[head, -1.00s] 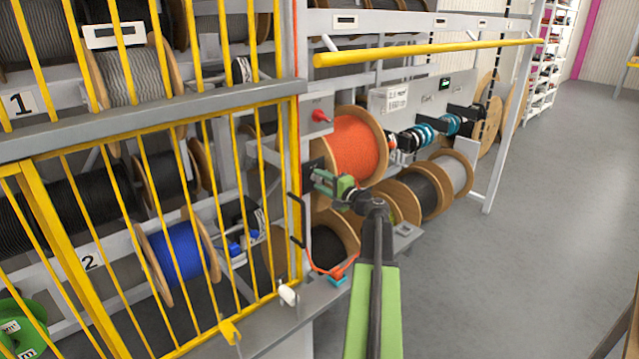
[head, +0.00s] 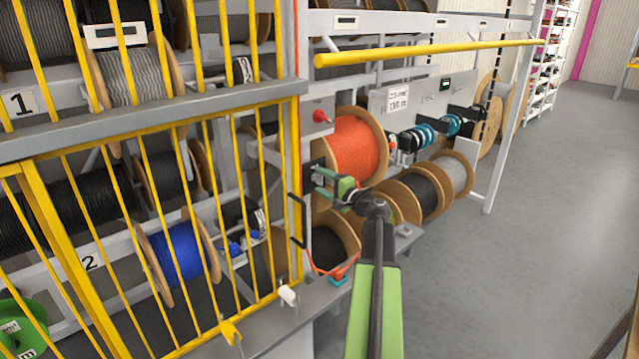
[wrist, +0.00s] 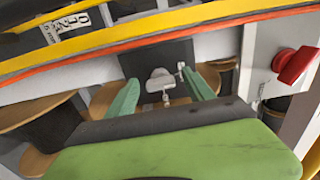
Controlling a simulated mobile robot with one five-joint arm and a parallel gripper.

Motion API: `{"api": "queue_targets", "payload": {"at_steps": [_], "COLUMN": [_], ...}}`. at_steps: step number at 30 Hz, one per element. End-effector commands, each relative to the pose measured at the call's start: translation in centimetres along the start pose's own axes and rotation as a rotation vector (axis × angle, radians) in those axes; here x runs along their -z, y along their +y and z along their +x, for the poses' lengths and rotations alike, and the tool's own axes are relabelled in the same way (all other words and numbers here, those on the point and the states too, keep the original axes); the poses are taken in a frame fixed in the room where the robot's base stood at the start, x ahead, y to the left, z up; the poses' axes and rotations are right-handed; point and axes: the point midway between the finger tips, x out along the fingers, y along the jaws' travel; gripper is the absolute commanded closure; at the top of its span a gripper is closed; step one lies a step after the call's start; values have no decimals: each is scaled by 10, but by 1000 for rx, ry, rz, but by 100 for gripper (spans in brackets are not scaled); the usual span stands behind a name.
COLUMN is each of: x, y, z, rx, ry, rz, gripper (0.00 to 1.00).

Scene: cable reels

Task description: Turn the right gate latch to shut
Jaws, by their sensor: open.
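A small silver metal latch (wrist: 160,82) sits on a dark plate (wrist: 182,52) on the white post in the wrist view. My gripper (wrist: 162,90) is open, with one green finger on each side of the latch. I cannot tell whether either finger touches it. In the head view my gripper (head: 317,180) is at the post beside the right end of the yellow barred gate (head: 150,190). It hides most of the dark plate there, and the latch cannot be made out in that view.
A red knob (wrist: 296,65) is right of my gripper in the wrist view. An orange cable reel (head: 356,148) stands close behind my gripper. A yellow rail (head: 430,52) runs above. The grey floor (head: 540,200) at right is clear.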

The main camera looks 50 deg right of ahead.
Motion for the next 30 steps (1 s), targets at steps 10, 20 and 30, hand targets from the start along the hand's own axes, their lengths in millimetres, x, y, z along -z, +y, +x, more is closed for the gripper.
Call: {"api": "queue_targets", "payload": {"at_steps": [10, 20, 30], "x": [-2, -1, 0], "y": [0, 0, 0], "z": [-86, -158, -170], "rx": [0, 1, 1], "ry": [4, 3, 1], "rz": [0, 0, 0], "gripper": [39, 39, 39]}}
